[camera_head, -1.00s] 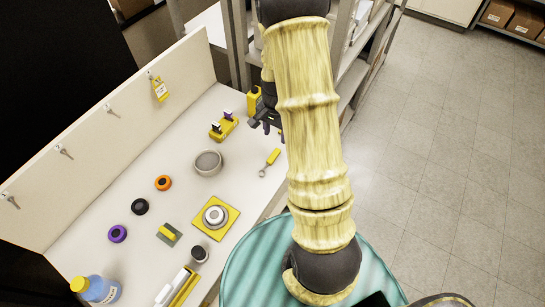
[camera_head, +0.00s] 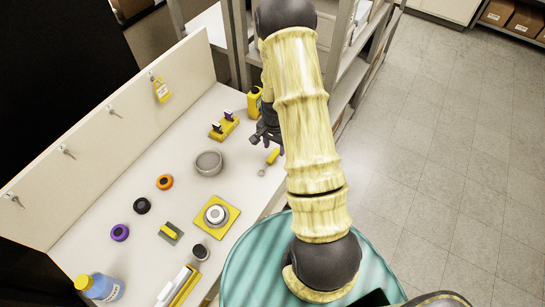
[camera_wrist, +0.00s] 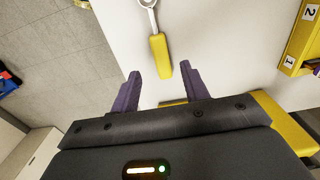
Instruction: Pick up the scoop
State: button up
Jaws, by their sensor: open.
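The scoop (camera_head: 270,161) lies on the white bench near its right edge, with a yellow handle and a grey metal head. In the wrist view the scoop's yellow handle (camera_wrist: 160,56) lies ahead of the fingertips, roughly between their lines, with its grey head at the top edge. My gripper (camera_wrist: 160,75) is open and empty, with two purple fingers apart and not touching the scoop. In the head view my gripper (camera_head: 262,137) is just beyond the handle end, partly hidden by my arm.
A round grey dish (camera_head: 208,163) is to the left. The bench around the scoop's head is clear. A pegboard wall (camera_head: 100,130) lines the far left.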

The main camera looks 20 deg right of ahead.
aim_at(273, 155)
jog(key=shift+w+a+f+p, duration=0.15)
jog(key=shift+f+p, duration=0.35)
jog(key=shift+f, duration=1.55)
grip_shut()
